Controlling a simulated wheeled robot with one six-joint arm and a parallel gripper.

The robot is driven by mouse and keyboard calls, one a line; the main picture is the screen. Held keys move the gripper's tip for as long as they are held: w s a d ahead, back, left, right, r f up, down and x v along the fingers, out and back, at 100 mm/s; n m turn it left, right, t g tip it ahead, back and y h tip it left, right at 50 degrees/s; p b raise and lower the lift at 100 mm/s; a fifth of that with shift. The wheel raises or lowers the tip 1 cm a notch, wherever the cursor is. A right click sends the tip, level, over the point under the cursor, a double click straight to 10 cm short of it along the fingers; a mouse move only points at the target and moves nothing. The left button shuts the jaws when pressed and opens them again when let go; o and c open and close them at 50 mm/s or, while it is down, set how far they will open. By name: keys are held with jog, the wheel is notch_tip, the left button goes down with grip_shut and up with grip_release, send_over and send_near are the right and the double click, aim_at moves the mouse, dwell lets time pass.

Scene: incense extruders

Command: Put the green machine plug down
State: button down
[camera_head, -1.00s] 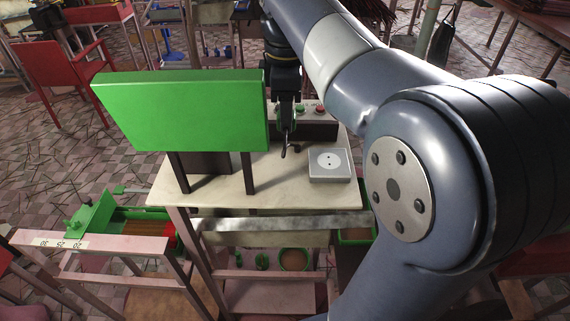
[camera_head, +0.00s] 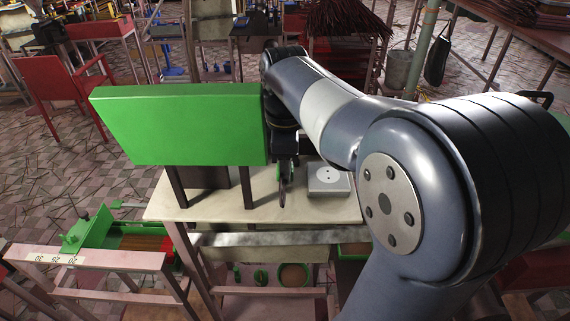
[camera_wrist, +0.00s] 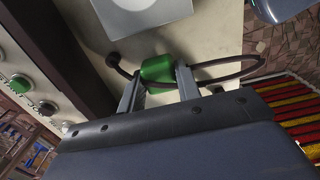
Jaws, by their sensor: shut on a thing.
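The green machine plug (camera_wrist: 157,69) is between the two fingers of my gripper (camera_wrist: 160,84) in the wrist view. My gripper is shut on it. A dark cable runs from the plug, looping to the right and curving to the left. In the head view my gripper (camera_head: 284,178) points down over the pale tabletop (camera_head: 300,208), left of the socket box. The plug is mostly hidden there. Whether the plug touches the table is not clear.
A white-grey socket box (camera_head: 328,180) sits right of my gripper; it also shows at the top of the wrist view (camera_wrist: 140,14). A large green panel (camera_head: 180,125) stands left. A button box (camera_wrist: 35,85) is at the wrist view's left. Bare tabletop surrounds the plug.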

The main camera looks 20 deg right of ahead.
jog(key=shift+f, duration=0.6)
jog(key=c, duration=1)
grip_release()
jog(key=shift+r, duration=0.15)
notch_tip(320, 180, up, 13)
jog(key=shift+p, duration=0.6)
notch_tip(320, 180, down, 12)
jog(key=shift+f+b, duration=0.2)
jog(key=shift+b, duration=0.4)
